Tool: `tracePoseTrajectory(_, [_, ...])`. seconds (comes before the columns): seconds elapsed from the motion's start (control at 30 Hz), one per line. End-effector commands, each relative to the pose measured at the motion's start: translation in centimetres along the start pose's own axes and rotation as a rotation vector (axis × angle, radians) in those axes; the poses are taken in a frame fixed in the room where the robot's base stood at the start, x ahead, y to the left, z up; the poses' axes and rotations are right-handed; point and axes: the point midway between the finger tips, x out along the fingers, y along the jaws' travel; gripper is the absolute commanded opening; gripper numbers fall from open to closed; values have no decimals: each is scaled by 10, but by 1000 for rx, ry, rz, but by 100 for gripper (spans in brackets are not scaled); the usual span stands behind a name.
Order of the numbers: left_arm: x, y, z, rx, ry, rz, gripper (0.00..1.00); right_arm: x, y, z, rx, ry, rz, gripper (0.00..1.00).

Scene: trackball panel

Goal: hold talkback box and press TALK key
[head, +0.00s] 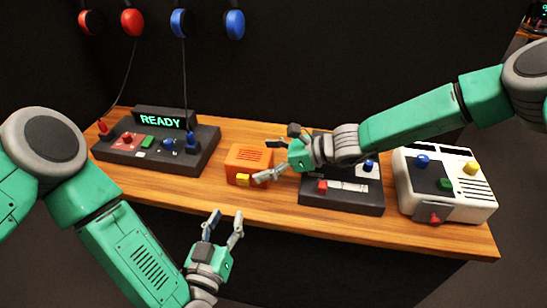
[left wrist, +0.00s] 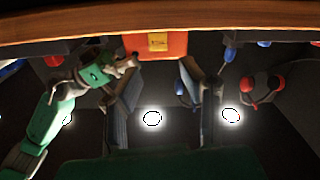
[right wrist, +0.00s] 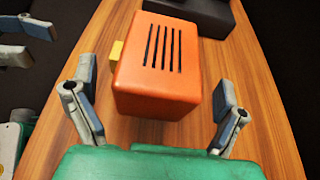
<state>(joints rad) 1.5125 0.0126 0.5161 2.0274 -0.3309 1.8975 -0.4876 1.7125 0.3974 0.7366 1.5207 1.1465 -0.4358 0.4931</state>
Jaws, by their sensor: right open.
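The orange talkback box (head: 249,156) stands on the wooden table, with speaker slots on top. Its yellow TALK key (head: 243,179) is on the side facing the table's front edge. My right gripper (head: 273,155) is open beside the box. In the right wrist view the box (right wrist: 155,75) lies between and ahead of its fingers, with gaps showing; the key (right wrist: 116,51) sticks out to the left. My left gripper (head: 226,222) is open and empty, in front of the table edge and apart from the box. The left wrist view shows the key (left wrist: 158,41) ahead between its fingers.
A black console (head: 170,155) with a READY display stands left of the box. A dark panel (head: 342,205) and a white unit (head: 462,192) stand to the right. Red and blue headsets (head: 180,23) hang on the back wall. The table front before the box is clear.

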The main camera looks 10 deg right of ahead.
Motion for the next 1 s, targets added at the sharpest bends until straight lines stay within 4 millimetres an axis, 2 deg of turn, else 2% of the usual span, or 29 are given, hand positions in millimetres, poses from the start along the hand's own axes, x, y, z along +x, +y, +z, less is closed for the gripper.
tracePoseTrajectory(0.17, [0, 1, 0, 0, 0, 1, 34, -1, -1, 0, 1, -1, -1, 93])
tracePoseTrajectory(0.2, [0, 1, 0, 0, 0, 1, 34, -1, -1, 0, 1, -1, -1, 90])
tracePoseTrajectory(0.33, [0, 1, 0, 0, 0, 1, 34, -1, -1, 0, 0, 0, -1, 44])
tracePoseTrajectory(0.37, [0, 1, 0, 0, 0, 1, 34, -1, -1, 0, 0, 0, -1, 37])
tracePoseTrajectory(0.43, [0, 1, 0, 0, 0, 1, 31, -1, -1, -1, 0, 0, -1, 37])
tracePoseTrajectory(0.5, [0, 1, 0, 0, 0, 1, 6, -1, -1, -1, 0, 0, -1, 37])
tracePoseTrajectory(0.53, [0, 1, 0, 0, 0, 1, 0, -1, -1, 0, 0, 0, -1, 37])
tracePoseTrajectory(1.0, [0, 1, 0, 0, 0, 1, 0, -1, 0, -1, 1, 0, 0, 37])
